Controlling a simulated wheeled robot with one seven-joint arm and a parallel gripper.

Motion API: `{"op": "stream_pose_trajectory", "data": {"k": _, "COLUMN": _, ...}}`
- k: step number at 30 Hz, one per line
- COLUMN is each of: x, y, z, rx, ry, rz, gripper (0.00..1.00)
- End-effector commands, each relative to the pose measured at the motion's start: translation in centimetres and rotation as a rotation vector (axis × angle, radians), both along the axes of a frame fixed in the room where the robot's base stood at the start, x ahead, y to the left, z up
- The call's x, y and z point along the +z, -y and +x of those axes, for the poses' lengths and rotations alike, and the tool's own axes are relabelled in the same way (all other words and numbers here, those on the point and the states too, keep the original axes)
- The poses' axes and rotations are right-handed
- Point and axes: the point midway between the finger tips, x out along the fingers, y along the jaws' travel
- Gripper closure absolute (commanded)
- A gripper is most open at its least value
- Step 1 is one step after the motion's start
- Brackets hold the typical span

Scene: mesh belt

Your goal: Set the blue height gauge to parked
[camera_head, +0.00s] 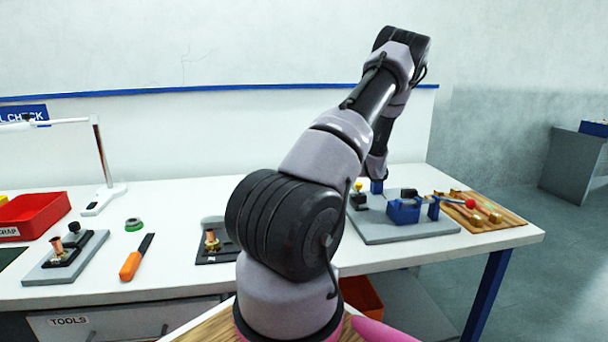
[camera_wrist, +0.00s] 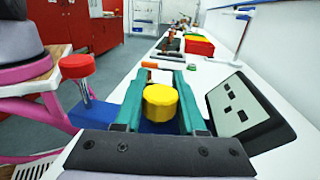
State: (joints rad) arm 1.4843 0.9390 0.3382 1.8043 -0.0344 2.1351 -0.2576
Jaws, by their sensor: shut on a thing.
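In the wrist view, my gripper (camera_wrist: 160,98) has its two teal fingers on either side of a yellow knob (camera_wrist: 160,103) and is shut on it. Blue material (camera_wrist: 158,127) shows just below the knob; I take this to be the blue height gauge, but its scale and any parked mark are not visible. In the head view my arm hides most of the gripper. A small yellow top (camera_head: 358,186) and a blue part (camera_head: 376,187) show beside the arm's end, at the rear of a grey plate (camera_head: 385,236).
A dark-edged tilted panel (camera_wrist: 248,105) is close on the right. A blue fixture (camera_head: 403,212) and a wooden board (camera_head: 503,237) lie nearby. A red bin (camera_head: 36,212) and an orange-handled tool (camera_head: 131,264) are at left.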

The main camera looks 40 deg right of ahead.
Motion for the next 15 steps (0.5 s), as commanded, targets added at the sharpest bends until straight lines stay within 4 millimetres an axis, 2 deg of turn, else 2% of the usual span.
{"op": "stream_pose_trajectory", "data": {"k": 3, "x": -0.01, "y": 0.41, "z": -0.23, "rx": -0.01, "ry": -0.003, "rz": -0.005, "gripper": 1.0}}
{"op": "stream_pose_trajectory", "data": {"k": 4, "x": -0.01, "y": 0.42, "z": -0.24, "rx": -0.01, "ry": -0.003, "rz": -0.005, "gripper": 0.49}}
{"op": "stream_pose_trajectory", "data": {"k": 15, "x": -0.01, "y": 0.54, "z": -0.25, "rx": -0.007, "ry": -0.002, "rz": -0.004, "gripper": 0.49}}
